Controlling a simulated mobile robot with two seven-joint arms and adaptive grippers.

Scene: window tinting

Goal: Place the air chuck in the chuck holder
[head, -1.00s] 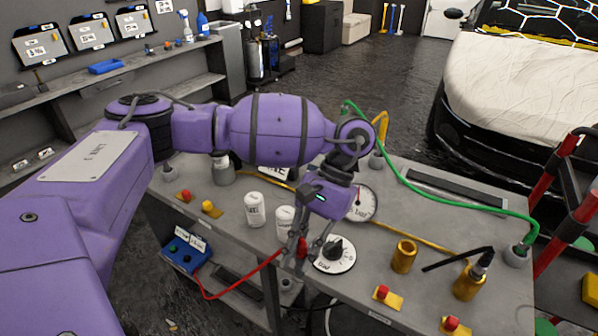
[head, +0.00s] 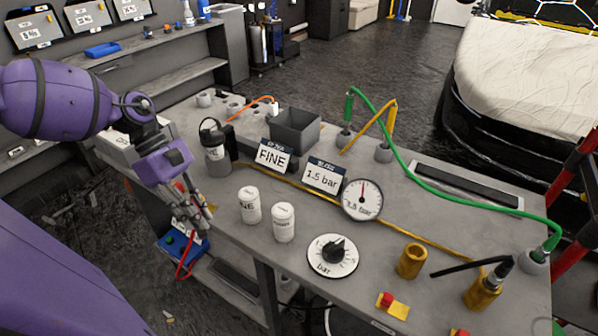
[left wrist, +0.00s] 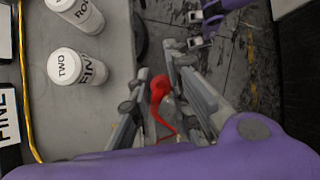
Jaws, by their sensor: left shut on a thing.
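My left gripper (head: 196,222) is at the bench's left edge. In the left wrist view its fingers (left wrist: 160,92) are closed around a small red piece (left wrist: 160,84) with a red hose trailing from it. In the head view the red hose (head: 182,268) hangs to a blue box below. No label shows whether this piece is the air chuck. A brass cup (head: 411,262) stands empty-looking on the bench. A second brass cup (head: 483,293) has a black-hosed fitting in it. Neither is labelled as the chuck holder. My right gripper (left wrist: 197,30) shows small in the left wrist view, its fingers apart.
Two white canisters (head: 249,205) (head: 284,222), a dial knob (head: 333,256), a gauge (head: 361,199) and signs reading FINE (head: 272,156) and 1.5 bar (head: 322,177) stand on the bench. A grey bin (head: 295,130) stands behind. A green hose (head: 430,190) crosses the right side.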

